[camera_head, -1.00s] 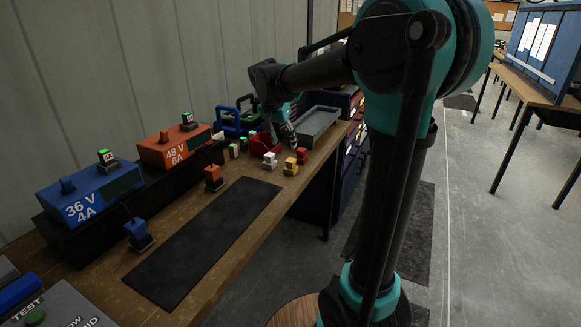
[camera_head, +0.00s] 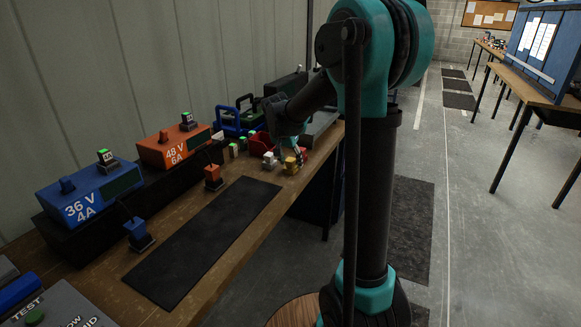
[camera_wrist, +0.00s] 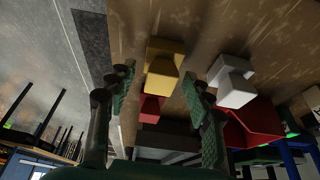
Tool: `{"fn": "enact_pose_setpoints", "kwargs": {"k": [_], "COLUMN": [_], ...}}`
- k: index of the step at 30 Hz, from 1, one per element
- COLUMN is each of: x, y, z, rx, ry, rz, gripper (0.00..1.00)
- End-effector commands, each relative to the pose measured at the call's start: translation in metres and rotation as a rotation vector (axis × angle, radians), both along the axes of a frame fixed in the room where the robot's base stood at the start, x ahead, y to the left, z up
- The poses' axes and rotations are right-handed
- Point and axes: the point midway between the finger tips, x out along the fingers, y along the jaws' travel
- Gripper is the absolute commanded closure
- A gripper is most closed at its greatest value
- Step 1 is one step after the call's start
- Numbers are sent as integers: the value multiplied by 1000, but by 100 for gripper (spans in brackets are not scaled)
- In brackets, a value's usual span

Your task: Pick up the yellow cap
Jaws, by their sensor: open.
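The yellow cap (camera_head: 290,166) stands near the right edge of the wooden bench in the head view, between a white cap (camera_head: 269,160) and a red cap (camera_head: 302,155). In the wrist view the yellow cap (camera_wrist: 162,75) lies between the two fingers, a little beyond their tips, with the red cap (camera_wrist: 151,107) below it in the picture and the white cap (camera_wrist: 232,82) to the right. My gripper (camera_wrist: 158,90) is open and empty, its fingers apart on either side of the yellow cap. In the head view my gripper (camera_head: 290,155) is just above the caps, partly hiding them.
A red bin (camera_head: 261,143) is close behind the white cap. A grey tray (camera_head: 322,121) is at the bench's far end. A black mat (camera_head: 205,240) covers the nearer bench. Blue and orange chargers (camera_head: 90,195) (camera_head: 175,146) line the wall side.

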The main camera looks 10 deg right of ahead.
Motion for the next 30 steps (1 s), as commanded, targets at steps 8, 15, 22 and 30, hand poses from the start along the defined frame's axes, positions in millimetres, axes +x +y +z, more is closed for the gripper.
{"fn": "enact_pose_setpoints", "kwargs": {"k": [8,15,22,30], "x": [0,0,0,0], "y": [0,0,0,0], "z": [0,0,1,19], "rx": [0,0,0,0], "ry": [0,0,0,0], "rz": [0,0,0,0], "gripper": [62,90,90,90]}}
